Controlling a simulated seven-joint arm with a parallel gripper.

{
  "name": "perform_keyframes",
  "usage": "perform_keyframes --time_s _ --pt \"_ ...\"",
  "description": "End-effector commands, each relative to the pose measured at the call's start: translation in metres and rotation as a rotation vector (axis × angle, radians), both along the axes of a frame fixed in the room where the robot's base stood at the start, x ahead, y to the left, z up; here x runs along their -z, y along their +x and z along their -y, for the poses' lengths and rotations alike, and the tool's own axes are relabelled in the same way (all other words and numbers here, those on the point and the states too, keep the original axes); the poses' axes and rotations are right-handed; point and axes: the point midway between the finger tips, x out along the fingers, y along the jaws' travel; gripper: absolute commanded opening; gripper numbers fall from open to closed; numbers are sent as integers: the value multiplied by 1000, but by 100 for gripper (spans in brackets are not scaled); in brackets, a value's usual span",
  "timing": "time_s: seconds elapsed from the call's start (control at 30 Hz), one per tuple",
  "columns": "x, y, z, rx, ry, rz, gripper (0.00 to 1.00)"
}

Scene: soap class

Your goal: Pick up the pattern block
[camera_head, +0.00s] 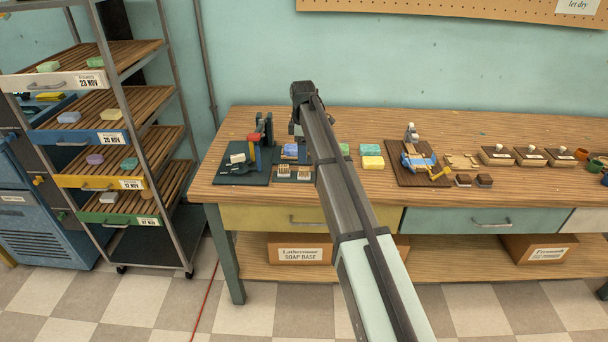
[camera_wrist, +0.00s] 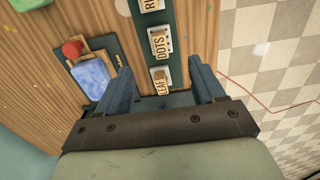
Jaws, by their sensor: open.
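Pattern blocks with pale plates and labels stand in a row on a dark green strip in the wrist view. The LEAF block (camera_wrist: 160,80) is nearest my gripper, then the DOTS block (camera_wrist: 159,43), then a partly cut-off block (camera_wrist: 150,5) reading "RI". My gripper (camera_wrist: 159,66) is open, with one finger on each side of the LEAF block in the picture and nothing held. The height between them is hard to tell. In the head view, small light blocks (camera_head: 283,171) show beside my arm, which hides part of the row and the fingertips.
A blue soap (camera_wrist: 91,76) in a wooden holder and a red knob (camera_wrist: 72,48) lie left of the row. A stamping press (camera_head: 254,140) stands on a dark mat (camera_head: 240,174). Soaps, including a yellow one (camera_head: 372,162), stand right of my arm. The table edge is close.

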Motion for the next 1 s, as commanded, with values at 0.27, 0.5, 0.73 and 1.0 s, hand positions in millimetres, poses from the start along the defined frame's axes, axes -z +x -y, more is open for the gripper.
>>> perform_keyframes --time_s 0.27,0.5,0.73,1.0 --pt "33 0 0 1 0 0 68" --pt "49 -1 -1 1 0 -1 68" --pt "79 -2 -2 1 0 -1 68" --pt "85 -2 -2 1 0 1 68"
